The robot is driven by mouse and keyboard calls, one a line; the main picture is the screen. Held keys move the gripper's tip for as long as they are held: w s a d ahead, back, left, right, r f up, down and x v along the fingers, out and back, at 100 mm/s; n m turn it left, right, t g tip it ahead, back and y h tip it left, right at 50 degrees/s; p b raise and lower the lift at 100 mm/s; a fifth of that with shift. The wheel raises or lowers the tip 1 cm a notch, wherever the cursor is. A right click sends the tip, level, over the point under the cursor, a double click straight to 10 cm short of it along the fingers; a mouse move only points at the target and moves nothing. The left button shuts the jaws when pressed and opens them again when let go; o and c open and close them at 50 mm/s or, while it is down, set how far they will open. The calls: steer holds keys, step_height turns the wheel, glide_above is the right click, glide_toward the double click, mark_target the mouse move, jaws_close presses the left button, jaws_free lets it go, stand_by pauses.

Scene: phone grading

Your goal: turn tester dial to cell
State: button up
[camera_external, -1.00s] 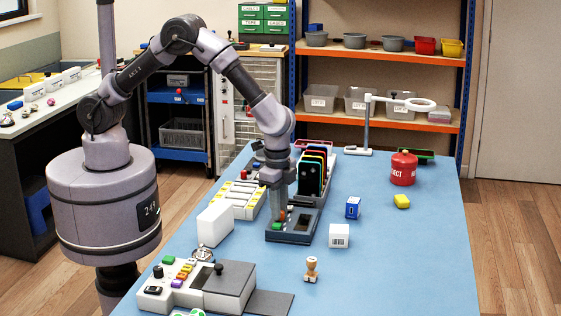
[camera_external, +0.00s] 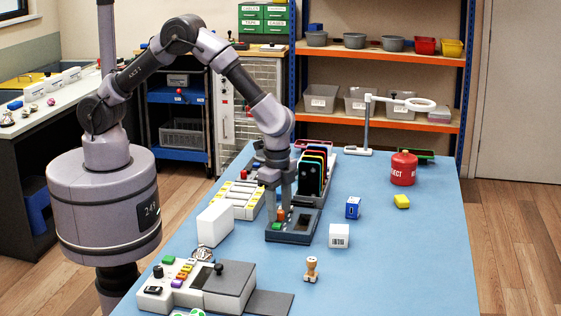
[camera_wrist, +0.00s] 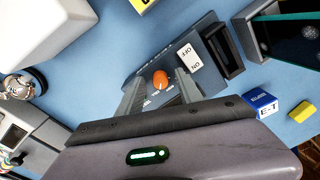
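The tester (camera_external: 300,238) is a dark blue-grey box on the blue table. Its orange dial (camera_wrist: 160,79) shows in the wrist view between my gripper's two fingers, with a gap on each side. Small white markings beside the dial are partly hidden and too small to read surely. My gripper (camera_external: 279,213) is open and points down over the tester; in the external view the dial (camera_external: 281,215) shows between the fingers. A green part (camera_external: 276,227) lies at the tester's near end. A white ON/OFF plate (camera_wrist: 190,58) sits beside the dial.
A white block (camera_external: 214,225) stands left of the tester. A rack of coloured phones (camera_external: 314,172) stands behind it. A white cube (camera_external: 339,236) and a blue box (camera_external: 352,207) are to the right. The table's right side is mostly clear.

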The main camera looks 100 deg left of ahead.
step_height(320, 180, up, 17)
steer(key=p, duration=0.5)
steer(key=shift+s+d+r+p, duration=0.2)
steer(key=shift+d+p, duration=0.2)
steer(key=shift+d, duration=0.05)
steer(key=s+a+r+t+b, duration=0.2)
steer(key=s+r+t+b, duration=0.1)
steer(key=s+r, duration=0.8)
steer(key=s+a+t+y+b, duration=0.1)
steer(key=s+a+t+b, duration=0.1)
steer(key=s, duration=1.5)
steer(key=shift+s+a+f+n+t, duration=0.15)
steer(key=shift+a+f+n+t, duration=0.1)
steer(key=shift+f+n+t, duration=0.05)
